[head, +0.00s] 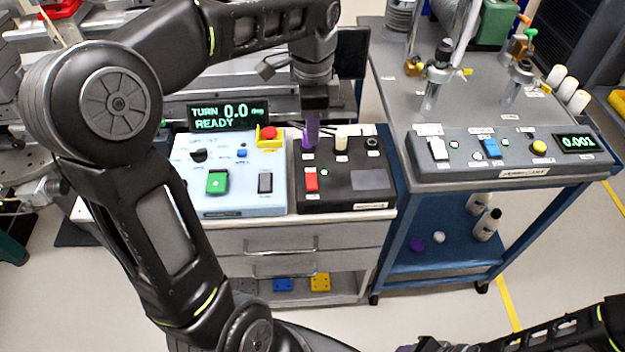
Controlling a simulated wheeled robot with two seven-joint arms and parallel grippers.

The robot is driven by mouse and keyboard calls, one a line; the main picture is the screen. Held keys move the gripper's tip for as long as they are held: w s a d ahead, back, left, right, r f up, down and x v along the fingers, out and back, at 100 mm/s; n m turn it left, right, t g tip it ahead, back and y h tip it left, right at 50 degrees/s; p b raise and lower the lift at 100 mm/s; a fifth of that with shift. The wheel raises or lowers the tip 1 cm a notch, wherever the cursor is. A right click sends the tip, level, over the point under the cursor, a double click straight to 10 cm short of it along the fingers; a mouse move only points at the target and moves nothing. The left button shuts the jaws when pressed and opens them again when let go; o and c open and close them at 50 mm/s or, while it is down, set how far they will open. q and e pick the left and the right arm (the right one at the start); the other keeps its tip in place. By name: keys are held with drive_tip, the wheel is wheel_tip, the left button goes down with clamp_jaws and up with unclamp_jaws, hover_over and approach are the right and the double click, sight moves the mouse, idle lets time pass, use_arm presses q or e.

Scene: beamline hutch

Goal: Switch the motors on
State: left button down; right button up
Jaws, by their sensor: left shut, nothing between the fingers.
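My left gripper (311,146) points down over the back left of the black control box (345,204). Its purple fingertips are shut and empty; I cannot tell whether they touch the box. On this box are a red rocker switch (311,180), a pale lever (341,141) and a black knob (372,143). The pale blue control box (240,209) beside it has a large green switch (217,182), a grey rocker (265,183) and a display (227,115) reading "TURN 0.0" and "READY". Labels are too small to read. Part of my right gripper (425,345) shows at the bottom edge, its fingers unclear.
A red mushroom button (267,132) on a yellow base sits at the pale box's back right corner. Right, a blue cart (400,210) carries another panel (478,172) with white, blue and yellow controls and a numeric display (576,142). Metal posts stand behind it.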

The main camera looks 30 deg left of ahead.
sight(312, 184)
use_arm(q)
wheel_tip(312, 184, down, 14)
drive_tip(key=shift+r+p, duration=0.1)
drive_tip(key=shift+p, duration=0.5)
idle(0.5)
